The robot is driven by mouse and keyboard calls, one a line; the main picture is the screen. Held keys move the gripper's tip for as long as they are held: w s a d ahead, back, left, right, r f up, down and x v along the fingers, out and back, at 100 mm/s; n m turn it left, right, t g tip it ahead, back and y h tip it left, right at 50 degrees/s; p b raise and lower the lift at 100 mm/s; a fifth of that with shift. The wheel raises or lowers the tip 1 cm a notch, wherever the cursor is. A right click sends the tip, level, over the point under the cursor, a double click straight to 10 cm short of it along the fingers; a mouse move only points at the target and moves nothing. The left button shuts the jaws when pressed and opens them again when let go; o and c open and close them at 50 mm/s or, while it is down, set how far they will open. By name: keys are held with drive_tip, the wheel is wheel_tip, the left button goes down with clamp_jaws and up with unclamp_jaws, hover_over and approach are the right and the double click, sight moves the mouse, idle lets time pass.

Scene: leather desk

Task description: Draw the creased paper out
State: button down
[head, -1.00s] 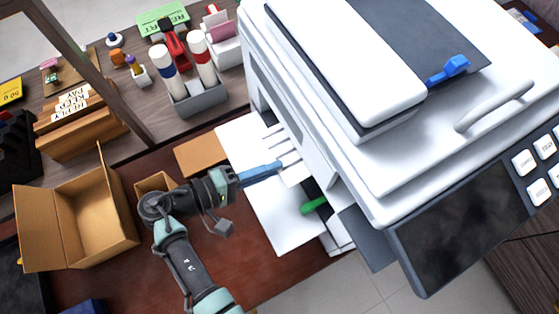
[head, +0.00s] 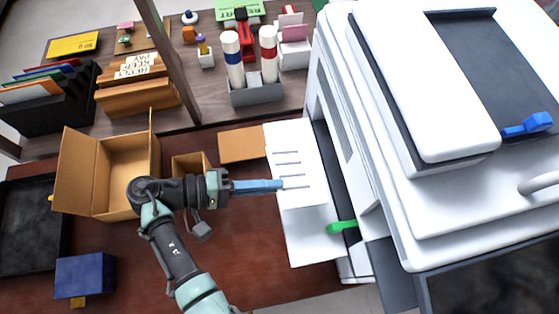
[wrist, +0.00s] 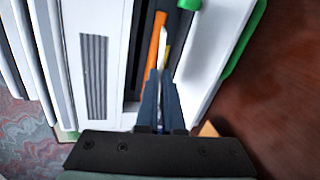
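The printer (head: 415,90) stands on the right with its side flap (head: 312,245) folded open towards my arm. The creased paper (head: 304,198) is a white sheet above the flap. Its outline is hard to tell from the white flap. My gripper (head: 283,184) reaches in from the left, its blue fingers close together at the paper's left part. In the wrist view my gripper's fingers (wrist: 165,85) are nearly together, with a thin pale edge between them. The dark side opening (head: 326,150) shows right of the sheet. A green lever (head: 342,227) sticks out near the flap.
An orange lever (wrist: 156,38) shows inside the opening. An open cardboard box (head: 127,172) and a small box (head: 190,166) stand left of my gripper. A holder with marker-like tubes (head: 256,92) stands behind. Bare desk (head: 245,260) lies in front.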

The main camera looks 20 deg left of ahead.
drive_tip(key=shift+s+a, duration=0.25)
drive_tip(key=shift+a, duration=0.1)
drive_tip(key=shift+r, duration=0.1)
wheel_tip(320, 180, up, 3)
drive_tip(key=p, duration=0.3)
idle(0.4)
